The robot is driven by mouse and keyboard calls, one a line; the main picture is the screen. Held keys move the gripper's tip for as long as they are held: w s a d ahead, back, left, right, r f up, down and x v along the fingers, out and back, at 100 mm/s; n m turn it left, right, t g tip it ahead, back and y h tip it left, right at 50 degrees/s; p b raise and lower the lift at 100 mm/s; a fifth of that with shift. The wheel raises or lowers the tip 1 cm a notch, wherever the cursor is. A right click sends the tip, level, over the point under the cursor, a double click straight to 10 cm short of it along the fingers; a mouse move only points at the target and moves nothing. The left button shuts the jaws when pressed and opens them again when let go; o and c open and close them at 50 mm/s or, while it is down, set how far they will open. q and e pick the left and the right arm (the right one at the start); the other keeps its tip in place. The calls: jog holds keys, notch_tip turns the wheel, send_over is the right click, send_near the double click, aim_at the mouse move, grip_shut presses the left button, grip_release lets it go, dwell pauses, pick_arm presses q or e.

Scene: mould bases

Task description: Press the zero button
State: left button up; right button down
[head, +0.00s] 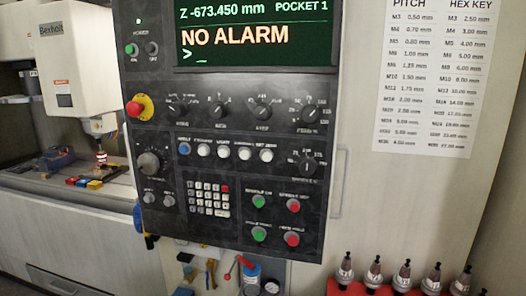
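A dark machine control panel (228,185) fills the middle of the head view. A row of round buttons crosses it: a blue button (184,148) at the left, then several white buttons (224,152). A small keypad (209,198) of pale keys sits below the row. Green and red buttons (293,206) are at the lower right of the panel. The small labels are too blurred to read, so I cannot tell which one is the zero button. Neither of my grippers is in view.
The screen (252,35) reads "NO ALARM". A red emergency stop (138,105) sticks out at the panel's left edge. A milling machine (77,60) stands at left. Tool holders (373,272) stand in a red rack at lower right. A printed chart (432,75) hangs at right.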

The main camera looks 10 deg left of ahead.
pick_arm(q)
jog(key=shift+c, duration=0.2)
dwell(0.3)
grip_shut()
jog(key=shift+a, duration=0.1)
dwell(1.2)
